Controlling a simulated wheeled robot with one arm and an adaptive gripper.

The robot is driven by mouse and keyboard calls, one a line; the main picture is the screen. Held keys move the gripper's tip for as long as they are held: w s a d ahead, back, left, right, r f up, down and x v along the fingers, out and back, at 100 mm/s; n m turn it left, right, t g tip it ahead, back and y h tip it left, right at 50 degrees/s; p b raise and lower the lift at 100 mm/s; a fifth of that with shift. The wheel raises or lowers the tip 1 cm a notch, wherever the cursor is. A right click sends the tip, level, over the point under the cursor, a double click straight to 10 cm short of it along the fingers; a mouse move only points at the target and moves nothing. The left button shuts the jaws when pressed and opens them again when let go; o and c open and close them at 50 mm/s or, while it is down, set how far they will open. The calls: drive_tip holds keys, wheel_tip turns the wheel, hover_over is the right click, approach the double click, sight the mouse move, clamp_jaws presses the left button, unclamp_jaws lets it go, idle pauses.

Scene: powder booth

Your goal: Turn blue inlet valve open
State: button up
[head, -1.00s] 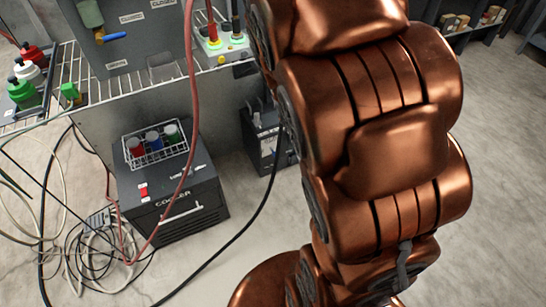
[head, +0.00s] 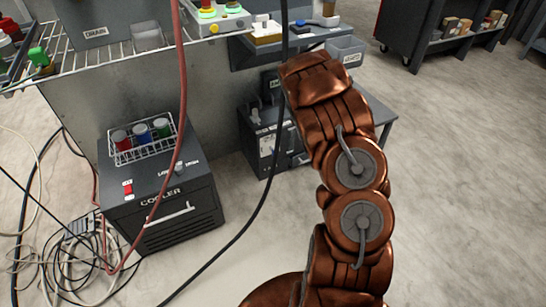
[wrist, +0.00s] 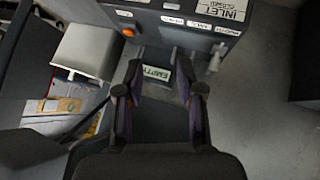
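The blue inlet valve's handle is not visible in either current view. In the wrist view, an INLET label (wrist: 232,10) with smaller CLOSED lettering shows on a dark panel (wrist: 175,28) at the top right. My gripper (wrist: 160,82) is open and empty, its two dark fingers spread below that panel and apart from it. In the head view my gripper is hidden behind my arm. The lower edge of a grey panel with a DRAIN label (head: 95,32) shows at the top left.
A cooler (head: 165,195) with a wire rack of jars stands on the floor at left, among hoses and cables. A button box (head: 215,20) sits on the wire shelf. In the wrist view, a bin labelled EMPTY (wrist: 158,77) lies beyond my fingers.

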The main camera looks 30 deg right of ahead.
drive_tip(key=w+f+t+y+b, duration=0.1)
drive_tip(key=w+f+b, duration=0.15)
drive_tip(key=f, duration=0.55)
drive_tip(key=w+f+t+y+b, duration=0.1)
drive_tip(key=w+f+t+b, duration=0.15)
drive_tip(key=f, duration=0.45)
drive_tip(key=t+y+b, duration=0.2)
drive_tip(key=b, duration=0.2)
approach(274, 151)
drive_tip(key=x, duration=0.3)
drive_tip(key=shift+b+x, duration=1.2)
drive_tip(key=shift+x, duration=1.95)
drive_tip(key=shift+w+f, duration=0.1)
drive_tip(key=shift+w, duration=0.15)
drive_tip(key=shift+w+d+f+b, duration=0.15)
drive_tip(key=shift+w+b, duration=0.15)
drive_tip(key=shift+w, duration=0.3)
drive_tip(key=shift+c, duration=0.2)
clamp_jaws()
